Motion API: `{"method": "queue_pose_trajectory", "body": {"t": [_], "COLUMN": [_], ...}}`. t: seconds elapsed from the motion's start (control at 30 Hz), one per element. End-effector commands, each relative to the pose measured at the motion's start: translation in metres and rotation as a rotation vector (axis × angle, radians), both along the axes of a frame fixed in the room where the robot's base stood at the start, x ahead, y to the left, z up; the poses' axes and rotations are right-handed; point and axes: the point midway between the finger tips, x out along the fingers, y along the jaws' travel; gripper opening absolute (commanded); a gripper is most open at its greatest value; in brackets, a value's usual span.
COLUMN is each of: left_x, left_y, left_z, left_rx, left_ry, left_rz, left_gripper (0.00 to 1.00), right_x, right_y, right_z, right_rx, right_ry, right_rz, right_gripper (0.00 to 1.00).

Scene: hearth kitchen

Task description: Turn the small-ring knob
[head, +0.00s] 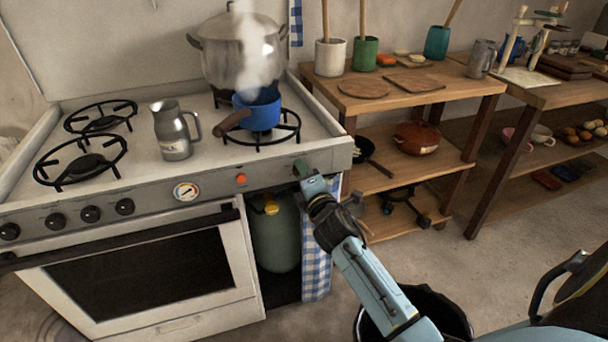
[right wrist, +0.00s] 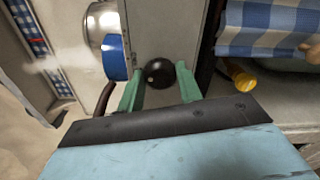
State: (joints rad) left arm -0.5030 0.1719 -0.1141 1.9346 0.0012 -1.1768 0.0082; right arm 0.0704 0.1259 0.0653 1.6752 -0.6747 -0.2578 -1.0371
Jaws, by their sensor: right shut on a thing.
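The black round knob (right wrist: 159,74) sits on the stove's front panel, between the green fingers of my right gripper (right wrist: 157,80) in the right wrist view. My right gripper is shut on it. In the head view the right gripper (head: 302,170) is at the right end of the front panel (head: 215,183) and hides the knob. A small blue pan (head: 262,110) with a brown handle stands on the front right burner (head: 286,138), with steam above it. My left gripper is not in view.
A large steel pot (head: 240,58) stands behind the pan. A metal jug (head: 174,130) stands mid-stove. Several other knobs (head: 90,213) are at the panel's left. Below my gripper are a green gas bottle (head: 274,235) and a checked cloth (head: 317,262). Wooden shelving (head: 440,92) stands to the right.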

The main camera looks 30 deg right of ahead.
Motion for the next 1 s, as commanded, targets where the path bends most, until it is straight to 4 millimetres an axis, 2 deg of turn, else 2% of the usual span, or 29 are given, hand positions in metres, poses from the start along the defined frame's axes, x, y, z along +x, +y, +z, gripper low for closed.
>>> {"method": "queue_pose_trajectory", "body": {"t": [0.13,0.17,0.3,0.67,0.77,1.0], "left_x": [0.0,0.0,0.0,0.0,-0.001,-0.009], "left_y": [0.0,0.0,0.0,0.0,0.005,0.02], "left_z": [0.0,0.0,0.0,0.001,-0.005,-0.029], "left_rx": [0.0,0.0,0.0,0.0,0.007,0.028], "left_ry": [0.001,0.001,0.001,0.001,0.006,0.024], "left_rz": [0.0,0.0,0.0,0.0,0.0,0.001], "left_gripper": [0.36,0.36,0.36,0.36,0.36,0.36], "right_x": [0.0,0.0,0.0,-0.004,-0.015,-0.065], "right_y": [0.0,0.0,0.0,0.001,0.004,0.016], "right_z": [0.0,0.0,0.0,0.0,0.0,0.0], "right_rx": [0.004,0.004,0.003,0.001,0.001,0.003], "right_ry": [0.0,0.0,0.0,0.001,0.002,0.004], "right_rz": [0.0,0.0,0.0,0.0,0.0,-0.001], "right_gripper": [0.12,0.39,0.57,0.57,0.57,0.57]}}
